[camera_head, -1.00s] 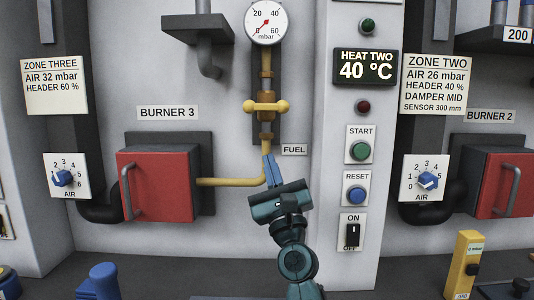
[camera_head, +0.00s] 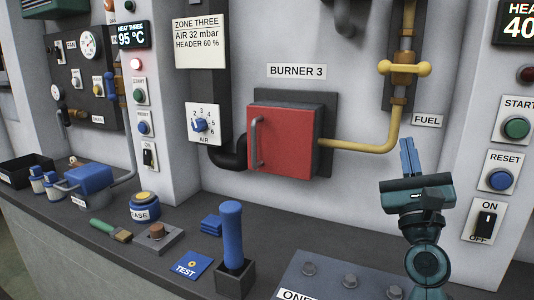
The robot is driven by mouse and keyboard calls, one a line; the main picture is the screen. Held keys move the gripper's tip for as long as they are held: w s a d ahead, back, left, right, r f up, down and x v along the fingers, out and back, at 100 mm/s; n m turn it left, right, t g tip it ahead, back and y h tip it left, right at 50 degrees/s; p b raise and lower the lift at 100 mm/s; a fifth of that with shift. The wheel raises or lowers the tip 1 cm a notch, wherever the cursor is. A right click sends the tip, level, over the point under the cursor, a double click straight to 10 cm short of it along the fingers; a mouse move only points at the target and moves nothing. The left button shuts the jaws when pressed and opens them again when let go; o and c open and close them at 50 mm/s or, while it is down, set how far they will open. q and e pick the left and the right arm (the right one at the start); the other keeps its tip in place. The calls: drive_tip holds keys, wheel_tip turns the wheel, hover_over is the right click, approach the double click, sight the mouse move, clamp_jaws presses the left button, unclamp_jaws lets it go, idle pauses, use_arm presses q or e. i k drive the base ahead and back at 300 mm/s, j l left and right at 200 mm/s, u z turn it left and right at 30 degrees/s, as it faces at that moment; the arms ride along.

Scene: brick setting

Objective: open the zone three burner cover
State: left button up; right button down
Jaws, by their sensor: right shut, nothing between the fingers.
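The zone three burner cover (camera_head: 286,137) is a red box door with a grey vertical handle (camera_head: 257,144) on its left side. It is mounted on the wall under the BURNER 3 label (camera_head: 297,71) and looks shut. My right gripper (camera_head: 409,158) is right of the cover, below the FUEL label. Its blue fingers point up and are together, with nothing between them. It is apart from the cover and handle. My left gripper is not in view.
A yellow fuel pipe (camera_head: 365,144) runs from the cover's right side up to a yellow valve (camera_head: 404,69). The ledge below holds a blue-handled tool in a block (camera_head: 232,236), a TEST card (camera_head: 191,265) and a metal plate with bolts (camera_head: 318,284). An air dial (camera_head: 200,124) is left of the cover.

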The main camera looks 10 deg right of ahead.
sight(280, 141)
drive_tip(key=k+j, duration=0.15)
drive_tip(key=k, duration=0.35)
drive_tip(key=k+j, duration=0.2)
drive_tip(key=k, duration=0.25)
